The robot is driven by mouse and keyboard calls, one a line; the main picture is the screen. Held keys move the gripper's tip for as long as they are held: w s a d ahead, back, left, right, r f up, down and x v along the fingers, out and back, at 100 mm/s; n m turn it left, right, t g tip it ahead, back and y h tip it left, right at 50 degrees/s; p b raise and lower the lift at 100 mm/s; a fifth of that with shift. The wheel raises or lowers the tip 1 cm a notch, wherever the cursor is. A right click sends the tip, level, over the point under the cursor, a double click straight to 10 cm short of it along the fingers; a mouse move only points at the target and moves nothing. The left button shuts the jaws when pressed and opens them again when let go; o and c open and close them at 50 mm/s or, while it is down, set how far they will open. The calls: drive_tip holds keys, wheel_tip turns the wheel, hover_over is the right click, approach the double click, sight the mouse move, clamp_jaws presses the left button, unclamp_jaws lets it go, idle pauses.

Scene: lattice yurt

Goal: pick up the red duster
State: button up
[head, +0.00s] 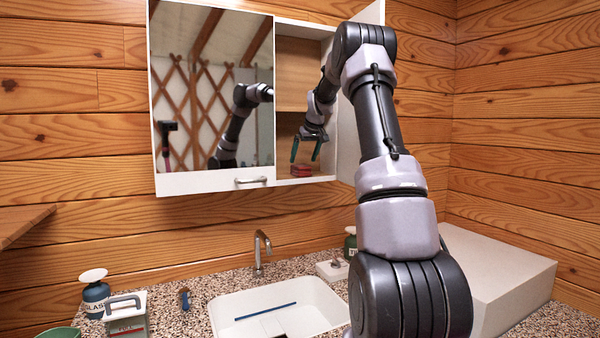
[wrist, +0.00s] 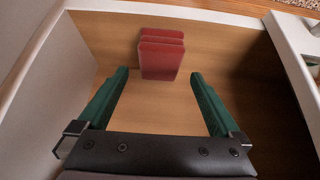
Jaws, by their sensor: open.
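The red duster (head: 301,170) sits on the floor of the open wall cabinet, near its front edge. In the wrist view the red duster (wrist: 161,56) is a red block with a ridged or layered top, just beyond my fingertips. My gripper (head: 306,152) reaches into the cabinet above the duster. In the wrist view my gripper (wrist: 158,76) has its two green fingers spread wide, with nothing between them. The duster lies ahead of the gap between the fingers, apart from both.
The mirrored cabinet door (head: 212,90) covers the left part, and a white side panel bounds the opening on the right. Below, a speckled counter (head: 190,315) carries a sink (head: 280,308), a tap (head: 261,252), a bottle (head: 95,292) and a labelled caddy (head: 127,318).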

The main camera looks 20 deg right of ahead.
sight(301, 165)
drive_tip(key=x, duration=0.5)
drive_tip(key=shift+w+f, duration=0.2)
drive_tip(key=shift+f, duration=0.05)
drive_tip(key=c, duration=1.3)
